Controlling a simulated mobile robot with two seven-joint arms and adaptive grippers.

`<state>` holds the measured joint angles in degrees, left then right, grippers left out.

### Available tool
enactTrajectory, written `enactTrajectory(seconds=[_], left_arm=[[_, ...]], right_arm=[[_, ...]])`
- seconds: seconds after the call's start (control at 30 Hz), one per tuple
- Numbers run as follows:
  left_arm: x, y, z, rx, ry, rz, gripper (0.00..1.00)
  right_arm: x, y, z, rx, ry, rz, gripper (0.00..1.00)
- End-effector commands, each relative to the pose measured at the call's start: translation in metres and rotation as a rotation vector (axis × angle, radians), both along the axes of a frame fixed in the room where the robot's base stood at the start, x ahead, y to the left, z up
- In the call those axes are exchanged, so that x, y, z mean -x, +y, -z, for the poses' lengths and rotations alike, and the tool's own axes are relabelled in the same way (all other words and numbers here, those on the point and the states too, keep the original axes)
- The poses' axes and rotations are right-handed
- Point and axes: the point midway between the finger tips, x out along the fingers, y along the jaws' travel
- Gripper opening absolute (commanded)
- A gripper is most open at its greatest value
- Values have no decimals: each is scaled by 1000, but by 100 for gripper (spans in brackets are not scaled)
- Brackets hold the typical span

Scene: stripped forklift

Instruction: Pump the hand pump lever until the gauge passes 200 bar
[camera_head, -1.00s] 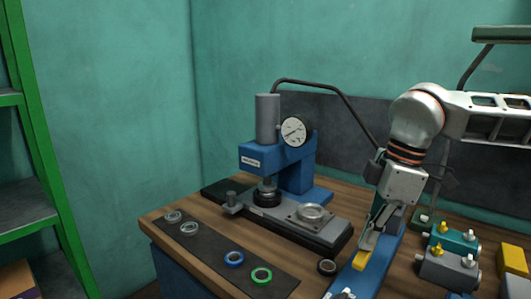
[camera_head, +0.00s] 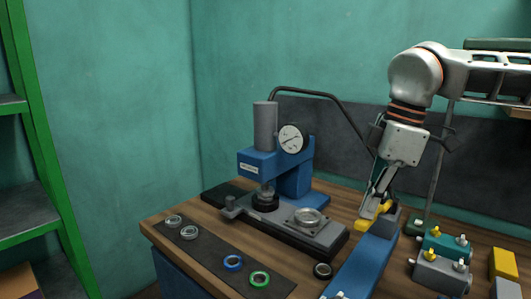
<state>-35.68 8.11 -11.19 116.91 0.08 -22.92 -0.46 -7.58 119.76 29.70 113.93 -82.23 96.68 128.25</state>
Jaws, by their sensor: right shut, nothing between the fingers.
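The press (camera_head: 294,182) is blue with a grey cylinder on top and stands on the bench. Its round white gauge (camera_head: 290,139) faces me; the dial is too small to read. A hose runs from the press toward the right. The long blue hand pump (camera_head: 360,265) lies at the front right, partly cut by the picture's lower edge. A yellow piece (camera_head: 364,225), perhaps the lever's grip, is at my fingertips; I cannot tell if they touch it. My right gripper (camera_head: 374,210) is shut and empty, pointing down over the pump. My left gripper is out of view.
Rings, including a blue one (camera_head: 232,263) and a green one (camera_head: 259,279), lie on a dark mat at the front left. Teal (camera_head: 444,242) and grey (camera_head: 440,272) valve blocks and a yellow block (camera_head: 508,268) stand at the right. A green shelf (camera_head: 40,150) is far left.

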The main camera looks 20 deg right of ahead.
Motion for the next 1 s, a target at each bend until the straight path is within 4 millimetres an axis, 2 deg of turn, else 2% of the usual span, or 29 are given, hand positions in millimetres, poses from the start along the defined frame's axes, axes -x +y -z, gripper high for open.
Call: enactTrajectory(seconds=[0.27,0.4,0.43,0.5,0.6,0.77,1.0], left_arm=[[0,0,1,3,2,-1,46],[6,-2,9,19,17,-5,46],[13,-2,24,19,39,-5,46],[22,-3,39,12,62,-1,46],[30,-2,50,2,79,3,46],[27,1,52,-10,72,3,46],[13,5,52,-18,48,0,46]], right_arm=[[0,0,1,0,0,0,0],[0,0,1,0,0,0,0],[-1,0,9,1,3,-1,0],[-1,0,21,1,6,-2,0],[-1,0,34,1,8,-1,0],[-1,1,51,1,5,-1,0],[0,2,79,1,8,-1,0]])
